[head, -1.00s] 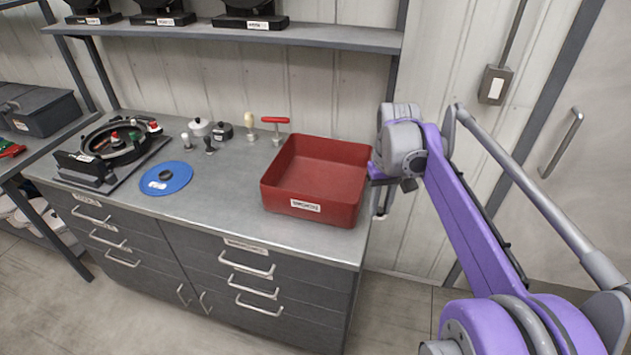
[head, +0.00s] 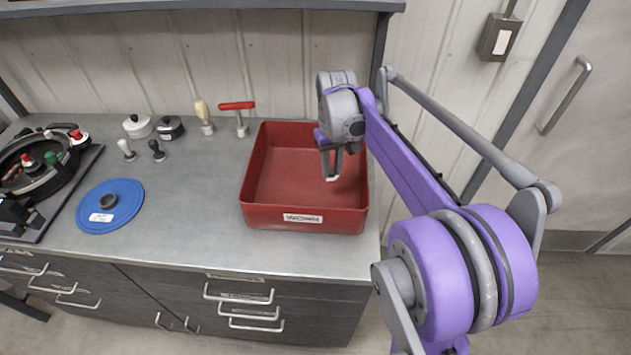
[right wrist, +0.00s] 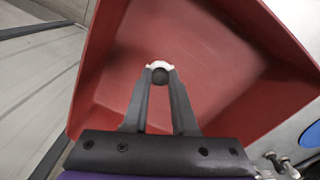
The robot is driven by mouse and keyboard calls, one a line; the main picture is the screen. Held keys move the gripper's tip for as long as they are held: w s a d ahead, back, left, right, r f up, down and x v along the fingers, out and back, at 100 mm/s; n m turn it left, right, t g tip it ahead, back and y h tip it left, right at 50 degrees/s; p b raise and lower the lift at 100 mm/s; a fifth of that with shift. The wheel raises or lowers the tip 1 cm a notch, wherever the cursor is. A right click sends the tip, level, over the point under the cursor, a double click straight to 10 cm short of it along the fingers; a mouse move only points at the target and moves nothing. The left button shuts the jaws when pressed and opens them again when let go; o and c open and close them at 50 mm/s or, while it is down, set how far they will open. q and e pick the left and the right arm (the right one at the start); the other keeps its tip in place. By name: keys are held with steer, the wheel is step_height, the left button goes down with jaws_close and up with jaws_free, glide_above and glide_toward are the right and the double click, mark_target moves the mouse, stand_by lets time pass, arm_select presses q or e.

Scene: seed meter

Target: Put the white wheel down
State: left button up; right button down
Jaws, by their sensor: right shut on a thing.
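My right gripper (head: 332,172) is over the red bin (head: 305,221), with its fingers pointing down inside the bin's outline. The right wrist view shows the gripper's fingertips (right wrist: 160,75) closed on a small white wheel (right wrist: 159,65), with a dark round part between the tips. In the head view only a sliver of the white wheel (head: 332,179) shows at the fingertips. The wheel appears to be above the bin floor; I cannot tell the exact gap. The bin looks otherwise empty. My left gripper is not in view.
Left of the bin, a blue disc (head: 110,206) lies on the grey worktop (head: 195,220). A black round device (head: 38,165) stands farther left. A red-handled tool (head: 239,116), a brush (head: 204,115), two small pots (head: 138,126) and two stampers (head: 156,150) stand along the back.

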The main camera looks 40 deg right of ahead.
mark_target(330, 195)
step_height(330, 195, down, 7)
steer(key=shift+f, duration=0.15)
stand_by(0.4)
steer(key=shift+f, duration=0.15)
steer(key=c, duration=0.7)
jaws_free()
step_height(330, 195, up, 12)
steer(key=shift+r, duration=0.2)
